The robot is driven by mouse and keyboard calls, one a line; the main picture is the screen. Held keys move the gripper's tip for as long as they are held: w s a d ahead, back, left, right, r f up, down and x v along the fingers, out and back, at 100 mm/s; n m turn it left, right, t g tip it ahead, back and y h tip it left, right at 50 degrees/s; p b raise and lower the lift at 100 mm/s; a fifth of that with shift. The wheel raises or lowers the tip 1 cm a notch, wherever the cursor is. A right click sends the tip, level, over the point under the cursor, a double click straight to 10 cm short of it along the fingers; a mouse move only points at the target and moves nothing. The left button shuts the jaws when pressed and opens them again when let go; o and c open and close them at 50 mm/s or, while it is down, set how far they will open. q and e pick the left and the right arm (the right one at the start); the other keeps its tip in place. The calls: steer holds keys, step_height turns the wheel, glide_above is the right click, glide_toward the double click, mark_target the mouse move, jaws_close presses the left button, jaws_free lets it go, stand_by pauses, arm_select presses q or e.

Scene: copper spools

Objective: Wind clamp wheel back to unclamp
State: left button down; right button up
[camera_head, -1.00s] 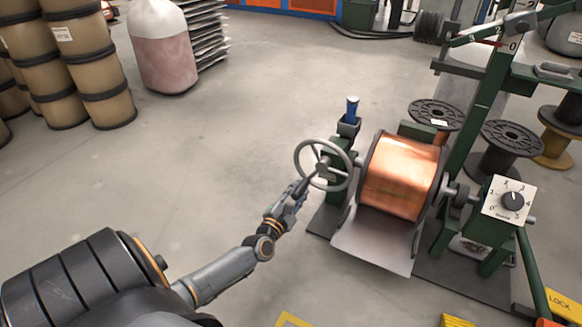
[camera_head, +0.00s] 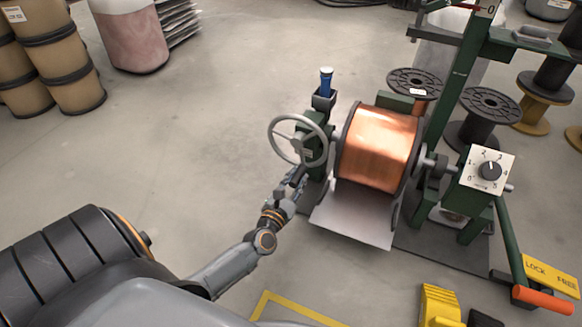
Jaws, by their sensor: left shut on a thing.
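The clamp wheel (camera_head: 273,128) is a grey spoked handwheel on the left side of a green stand. My left gripper (camera_head: 297,178) reaches up to the wheel's lower rim and is shut on it; the fingers are small and partly hidden by the wrist. Right of the wheel, a copper spool (camera_head: 380,150) with dark flanges sits on the machine's axle. My right gripper is not in view.
A blue-handled tool (camera_head: 326,80) stands upright in a holder behind the wheel. A grey plate (camera_head: 352,220) lies below the spool. A dial panel (camera_head: 488,170) and an orange-ended lever (camera_head: 541,300) are at right. The floor left of the wheel is clear.

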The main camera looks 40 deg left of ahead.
arm_select(q)
steer(key=shift+d, duration=0.5)
steer(key=c, duration=1.1)
jaws_free()
steer(key=shift+w, duration=0.1)
steer(key=shift+r, duration=0.1)
steer(key=shift+s, duration=0.5)
steer(key=v, duration=1.1)
